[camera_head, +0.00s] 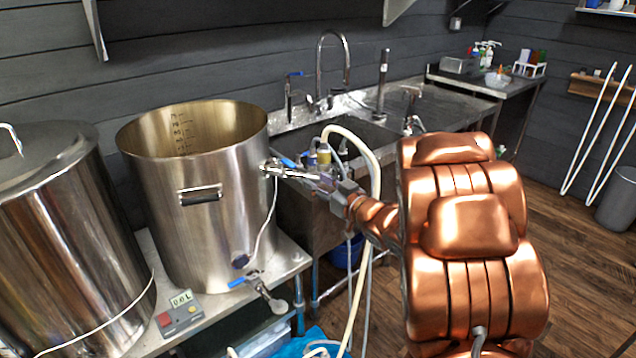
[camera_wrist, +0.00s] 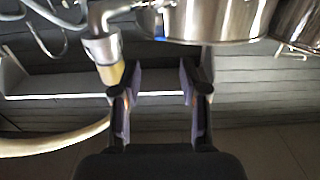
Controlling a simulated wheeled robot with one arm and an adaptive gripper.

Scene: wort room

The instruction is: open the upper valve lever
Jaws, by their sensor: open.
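The open steel kettle (camera_head: 205,225) stands on a metal bench. In the wrist view, my gripper (camera_wrist: 160,95) is open with nothing clear between the two fingers. A metal elbow with a yellowish hose end (camera_wrist: 108,72) is by the left finger, and the kettle wall (camera_wrist: 220,18) is at the top. I cannot tell whether the fingers touch the lever.
A lower valve with a blue lever (camera_head: 246,279) sits near the kettle's base. A pale hose (camera_head: 372,165) loops close behind my gripper. A large lidded vessel (camera_head: 65,240) stands left, beside a display box (camera_head: 180,312). A sink (camera_head: 350,140) lies behind.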

